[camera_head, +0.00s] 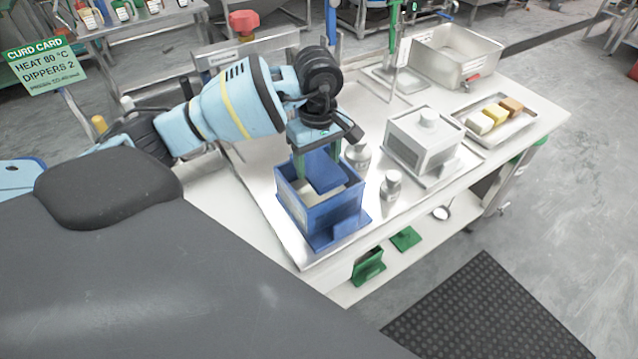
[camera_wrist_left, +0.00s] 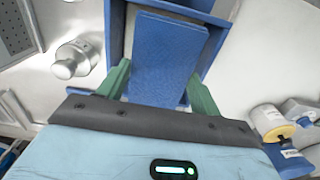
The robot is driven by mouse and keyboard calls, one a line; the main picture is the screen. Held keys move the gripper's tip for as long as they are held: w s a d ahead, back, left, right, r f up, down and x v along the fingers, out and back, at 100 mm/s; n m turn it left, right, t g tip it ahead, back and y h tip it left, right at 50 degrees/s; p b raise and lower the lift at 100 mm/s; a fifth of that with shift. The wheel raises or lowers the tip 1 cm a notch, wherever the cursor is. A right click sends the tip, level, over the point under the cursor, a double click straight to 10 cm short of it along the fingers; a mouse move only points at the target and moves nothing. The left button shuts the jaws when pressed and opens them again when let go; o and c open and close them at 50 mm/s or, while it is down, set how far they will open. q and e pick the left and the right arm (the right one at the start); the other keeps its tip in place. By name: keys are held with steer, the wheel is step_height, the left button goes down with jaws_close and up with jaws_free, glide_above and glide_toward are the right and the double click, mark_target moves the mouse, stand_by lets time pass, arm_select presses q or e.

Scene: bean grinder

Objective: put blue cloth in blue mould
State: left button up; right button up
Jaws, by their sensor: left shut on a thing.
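The blue mould (camera_head: 318,214) is an open-topped blue box standing on the metal tray at the near edge of the table. My left gripper (camera_head: 319,160) is directly over it, pointing down, with its green fingers at the mould's opening. It is shut on the blue cloth (camera_head: 326,172), a flat folded blue piece. In the left wrist view the cloth (camera_wrist_left: 165,60) lies between the green fingers, with the blue mould's walls (camera_wrist_left: 216,40) around it. The cloth sits at or just inside the mould's top; whether it touches the bottom is hidden. My right gripper is out of view.
A white lidded box (camera_head: 420,150) is further right, then a tray with several blocks (camera_head: 495,115) and a metal basin (camera_head: 452,58). Green pieces (camera_head: 368,266) lie on the lower shelf.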

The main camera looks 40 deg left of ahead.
mark_target(319, 165)
arm_select(q)
step_height(319, 165, down, 3)
steer(key=shift+w+f, duration=0.15)
steer(key=shift+f, duration=1.95)
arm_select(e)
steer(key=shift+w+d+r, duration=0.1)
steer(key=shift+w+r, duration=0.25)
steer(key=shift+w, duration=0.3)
arm_select(q)
steer(key=shift+f, duration=0.2)
steer(key=o, duration=1)
steer(key=shift+c, duration=0.2)
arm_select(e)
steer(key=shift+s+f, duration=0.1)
arm_select(q)
steer(key=shift+r, duration=0.2)
